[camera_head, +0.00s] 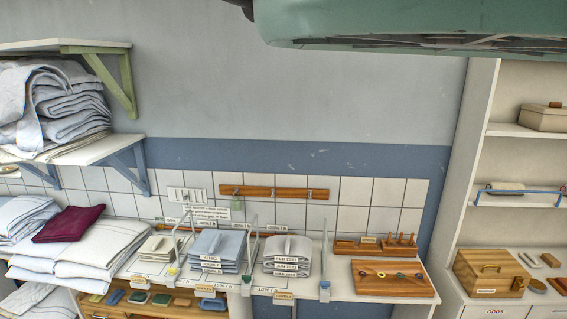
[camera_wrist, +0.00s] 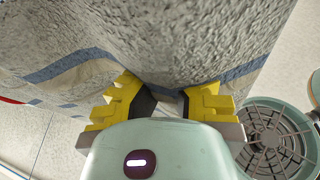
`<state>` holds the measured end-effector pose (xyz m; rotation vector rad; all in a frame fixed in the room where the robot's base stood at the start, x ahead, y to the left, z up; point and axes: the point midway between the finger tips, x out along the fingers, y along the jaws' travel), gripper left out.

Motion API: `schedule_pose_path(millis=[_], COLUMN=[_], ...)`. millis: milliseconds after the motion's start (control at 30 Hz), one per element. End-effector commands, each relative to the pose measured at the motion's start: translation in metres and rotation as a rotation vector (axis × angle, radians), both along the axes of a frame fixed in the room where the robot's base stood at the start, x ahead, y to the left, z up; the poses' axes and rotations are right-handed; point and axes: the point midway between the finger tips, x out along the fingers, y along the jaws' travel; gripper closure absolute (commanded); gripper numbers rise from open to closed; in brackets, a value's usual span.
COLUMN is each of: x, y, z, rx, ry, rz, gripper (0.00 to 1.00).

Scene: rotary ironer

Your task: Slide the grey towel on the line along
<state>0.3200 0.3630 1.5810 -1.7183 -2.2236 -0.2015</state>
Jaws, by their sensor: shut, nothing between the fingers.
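A grey, rough-textured cloth with a blue stripe, which looks like the grey towel (camera_wrist: 190,45), fills the upper part of the wrist view. My gripper (camera_wrist: 172,97) has yellow fingers with dark inner pads. It is shut and empty, with its fingertips close against the towel's striped part. I cannot tell whether they touch it. The line is not in view. The head view shows neither the towel nor my gripper.
In the head view, a counter (camera_head: 345,289) along the wall holds folded cloths (camera_head: 215,247) and a wooden board (camera_head: 392,279). Shelves with linen (camera_head: 60,105) are at left. A white cabinet (camera_head: 497,308) stands at right. The upper wall is bare.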

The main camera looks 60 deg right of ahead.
Motion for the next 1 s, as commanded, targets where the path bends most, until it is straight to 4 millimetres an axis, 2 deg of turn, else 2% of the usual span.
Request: schedule_pose_path(millis=[500, 1000], x=[-0.024, -0.031], y=[-0.014, -0.018], z=[-0.001, -0.002], rx=[-0.001, -0.002], ry=[0.002, 0.001], rz=[-0.005, -0.004], gripper=[1.0, 1.0])
